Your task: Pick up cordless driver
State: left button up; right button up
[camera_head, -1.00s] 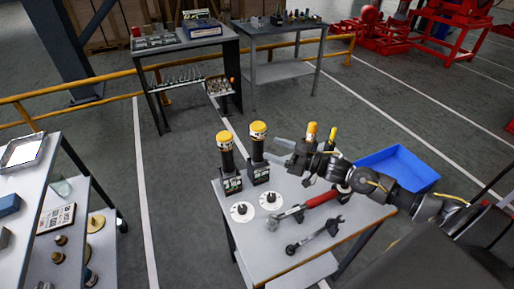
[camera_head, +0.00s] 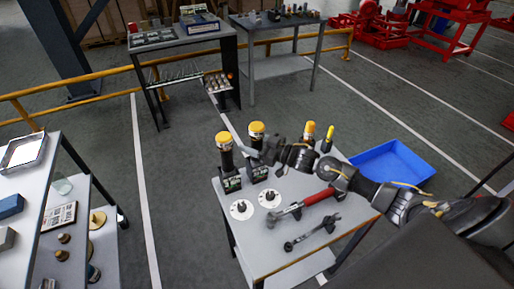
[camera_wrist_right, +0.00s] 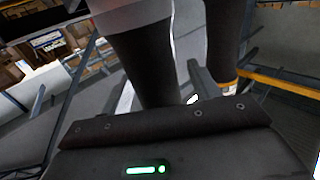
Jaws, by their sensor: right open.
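Two upright cordless drivers with yellow tops, dark handles and dark bases stand at the back left of the workbench (camera_head: 282,262): a left one (camera_head: 226,160) and a right one (camera_head: 257,148). My right gripper (camera_head: 266,150) is open beside the right driver, at handle height. In the right wrist view, a dark handle (camera_wrist_right: 150,62) stands between and beyond the open fingers of the right gripper (camera_wrist_right: 120,92). A second dark handle (camera_wrist_right: 224,40) stands to the right. Contact cannot be made out. My left gripper is not in view.
Two white discs (camera_head: 241,209) with dark knobs lie before the drivers. A red-handled tool (camera_head: 318,195) and a dark wrench (camera_head: 312,233) lie nearer the front. Yellow-topped tools (camera_head: 309,130) stand behind my right arm. A blue bin (camera_head: 392,163) is at the right.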

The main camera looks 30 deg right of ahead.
grip_shut()
jog(key=shift+r, duration=0.1)
jog(key=shift+r, duration=0.1)
dwell(0.3)
notch_tip(320, 180, up, 18)
jog(key=b, duration=0.2)
dwell(0.4)
